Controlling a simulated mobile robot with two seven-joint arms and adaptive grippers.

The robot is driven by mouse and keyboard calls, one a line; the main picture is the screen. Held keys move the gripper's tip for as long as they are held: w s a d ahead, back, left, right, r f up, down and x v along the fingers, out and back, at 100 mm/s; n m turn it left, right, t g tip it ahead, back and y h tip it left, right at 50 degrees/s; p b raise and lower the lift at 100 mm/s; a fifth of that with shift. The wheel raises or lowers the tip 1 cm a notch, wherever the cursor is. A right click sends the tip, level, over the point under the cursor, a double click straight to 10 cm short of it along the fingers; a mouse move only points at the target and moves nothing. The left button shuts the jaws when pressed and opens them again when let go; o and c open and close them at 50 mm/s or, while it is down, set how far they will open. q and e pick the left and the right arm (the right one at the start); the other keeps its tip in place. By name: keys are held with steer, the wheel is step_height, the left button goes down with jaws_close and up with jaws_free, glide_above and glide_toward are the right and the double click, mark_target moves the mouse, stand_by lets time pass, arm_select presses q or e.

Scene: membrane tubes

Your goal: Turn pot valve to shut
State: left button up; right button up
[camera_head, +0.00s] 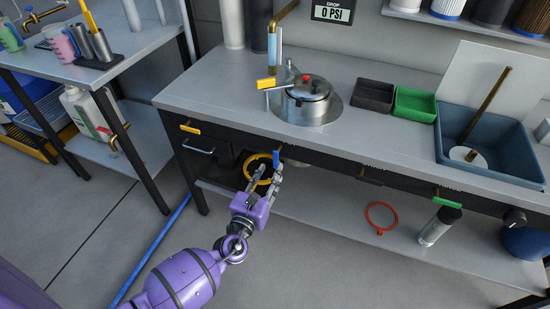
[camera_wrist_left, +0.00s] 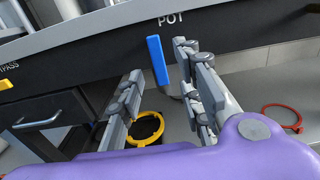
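The pot valve's blue handle (camera_head: 276,158) hangs down on the bench's dark front panel. In the left wrist view the blue handle (camera_wrist_left: 157,60) is near upright, slightly tilted, just left of the POT label (camera_wrist_left: 171,19). My left gripper (camera_head: 268,168) is just in front of and below the handle. In the wrist view the fingers of the left gripper (camera_wrist_left: 158,70) are spread apart, with the handle showing between them. I cannot tell whether either finger touches it. The metal pot (camera_head: 308,100) stands on the bench above. My right gripper is not in view.
A yellow handle (camera_head: 190,128) and a drawer pull (camera_head: 198,147) are left along the panel; a green handle (camera_head: 447,202) is to the right. A yellow ring (camera_head: 258,173) and a red ring (camera_head: 381,217) are below the panel. Open floor lies in front.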

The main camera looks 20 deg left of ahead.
mark_target(275, 162)
arm_select(q)
steer(key=w, duration=0.6)
steer(key=shift+w+f, duration=0.1)
steer(key=shift+w, duration=0.15)
steer(key=shift+c, duration=0.4)
jaws_close()
